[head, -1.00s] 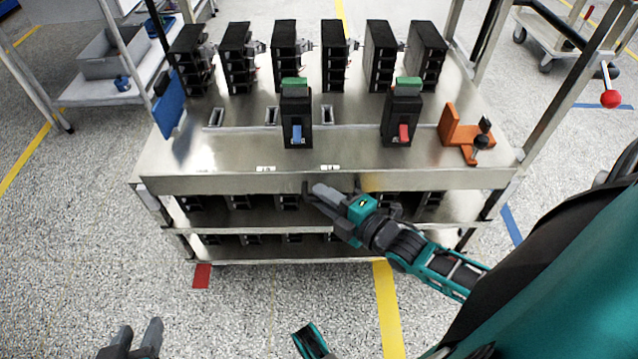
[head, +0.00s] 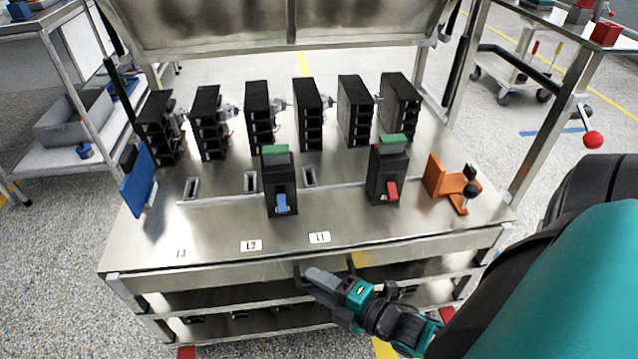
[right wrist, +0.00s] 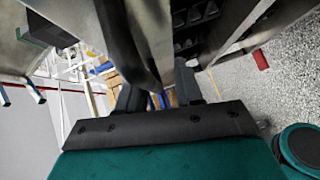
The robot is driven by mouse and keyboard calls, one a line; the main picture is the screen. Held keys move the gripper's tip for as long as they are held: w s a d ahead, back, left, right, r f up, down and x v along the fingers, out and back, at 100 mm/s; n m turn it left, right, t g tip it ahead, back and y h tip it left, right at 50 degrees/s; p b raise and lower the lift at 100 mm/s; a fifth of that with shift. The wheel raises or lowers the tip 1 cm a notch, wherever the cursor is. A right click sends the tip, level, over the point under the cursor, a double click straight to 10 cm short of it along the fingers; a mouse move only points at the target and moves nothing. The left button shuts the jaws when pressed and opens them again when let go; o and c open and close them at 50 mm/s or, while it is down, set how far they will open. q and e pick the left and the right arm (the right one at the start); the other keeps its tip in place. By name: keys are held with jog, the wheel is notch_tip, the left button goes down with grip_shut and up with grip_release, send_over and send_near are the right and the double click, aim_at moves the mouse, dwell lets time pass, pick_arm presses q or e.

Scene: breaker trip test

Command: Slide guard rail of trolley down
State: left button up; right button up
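The trolley (head: 225,226) is a steel bench with a flat top and lower shelves. A steel front edge (head: 200,279) runs along its near side. My right gripper (head: 312,278) is low at the middle of this front edge, pointing left in the head view. In the right wrist view its two dark fingers (right wrist: 162,98) stand apart, with background visible between them. A dark curved bar (right wrist: 128,45) passes close to the fingers; I cannot tell whether it touches them. No guard rail can be clearly made out in the head view. My left gripper is out of view.
Black breaker units (head: 258,115) stand in a row on top, with a blue-lever breaker (head: 280,180) and a red-lever breaker (head: 387,170) in front. An orange bracket (head: 448,182) sits at right. A steel panel (head: 230,30) rises behind. A red-knobbed lever (head: 593,140) is at far right.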

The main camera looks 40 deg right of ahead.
jog(key=shift+r, duration=0.1)
jog(key=shift+s, duration=0.25)
pick_arm(q)
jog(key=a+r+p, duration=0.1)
jog(key=p, duration=0.2)
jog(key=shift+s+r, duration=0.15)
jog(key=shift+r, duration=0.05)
pick_arm(e)
jog(key=v, duration=1.2)
jog(key=shift+s+d, duration=0.1)
jog(key=shift+s, duration=0.1)
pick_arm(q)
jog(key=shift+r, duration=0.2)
pick_arm(e)
jog(key=shift+w, duration=0.1)
